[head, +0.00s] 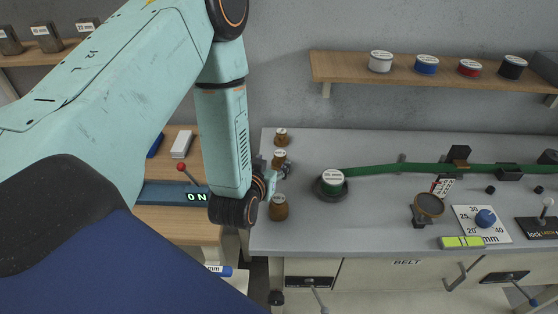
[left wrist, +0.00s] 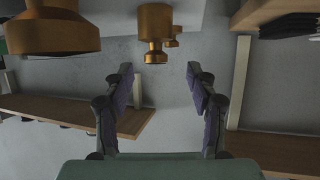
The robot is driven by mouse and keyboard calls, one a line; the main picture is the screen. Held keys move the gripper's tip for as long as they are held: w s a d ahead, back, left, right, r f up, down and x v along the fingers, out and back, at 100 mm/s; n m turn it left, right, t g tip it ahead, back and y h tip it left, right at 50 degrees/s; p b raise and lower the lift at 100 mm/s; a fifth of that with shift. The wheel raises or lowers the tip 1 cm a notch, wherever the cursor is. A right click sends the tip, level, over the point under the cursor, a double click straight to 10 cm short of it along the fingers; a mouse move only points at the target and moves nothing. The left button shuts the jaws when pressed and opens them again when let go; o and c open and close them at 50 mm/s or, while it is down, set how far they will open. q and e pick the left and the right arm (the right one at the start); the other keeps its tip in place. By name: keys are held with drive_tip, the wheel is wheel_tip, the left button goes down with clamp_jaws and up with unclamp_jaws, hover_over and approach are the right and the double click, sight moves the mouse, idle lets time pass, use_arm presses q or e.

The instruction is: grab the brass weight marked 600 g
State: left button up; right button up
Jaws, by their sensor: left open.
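Several brass weights stand in a row along the left edge of the grey bench: a far one (head: 281,137), a middle one (head: 279,157) and a near one (head: 279,208). Their markings are too small to read, so I cannot tell which is 600 g. My left gripper (head: 270,178) is at the bench edge, between the middle and near weights, partly hidden by its own arm. In the left wrist view, which looks upside down, the left gripper (left wrist: 159,70) is open and empty. One weight (left wrist: 154,25) lines up with the gap; a larger-looking one (left wrist: 52,30) is at upper left. My right gripper is out of view.
A magnifier (head: 429,206) and a dial plate (head: 484,222) stand farther right. A wooden table (head: 180,223) with an ON display is left, across a gap. A shelf (head: 345,68) holds several spools.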

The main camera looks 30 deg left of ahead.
sight(281, 153)
use_arm(q)
drive_tip(key=shift+w+a+f, duration=0.1)
drive_tip(key=shift+w+f, duration=0.05)
drive_tip(key=shift+w, duration=0.3)
drive_tip(key=shift+w+d+r, duration=0.2)
drive_tip(key=shift+w+d, duration=0.05)
drive_tip(key=shift+d, duration=0.2)
drive_tip(key=x, duration=0.6)
drive_tip(key=shift+s+a+f, duration=0.1)
drive_tip(key=shift+a, duration=0.3)
drive_tip(key=shift+s+d+r, duration=0.35)
drive_tip(key=shift+d+r, duration=0.05)
drive_tip(key=shift+r, duration=0.05)
drive_tip(key=shift+w+a+f, duration=0.4)
drive_tip(key=shift+f, duration=0.05)
drive_tip(key=c, duration=0.5)
drive_tip(key=shift+s+d+r, duration=0.25)
drive_tip(key=shift+d+r, duration=0.05)
drive_tip(key=shift+r, duration=0.05)
drive_tip(key=c, duration=0.5)
drive_tip(key=shift+c, duration=0.7)
drive_tip(key=shift+w+a+f, duration=0.2)
drive_tip(key=shift+w+a, duration=0.05)
drive_tip(key=shift+a, duration=0.05)
clamp_jaws()
drive_tip(key=shift+s+d+r, duration=0.15)
drive_tip(key=shift+d+r, duration=0.1)
drive_tip(key=shift+r, duration=0.1)
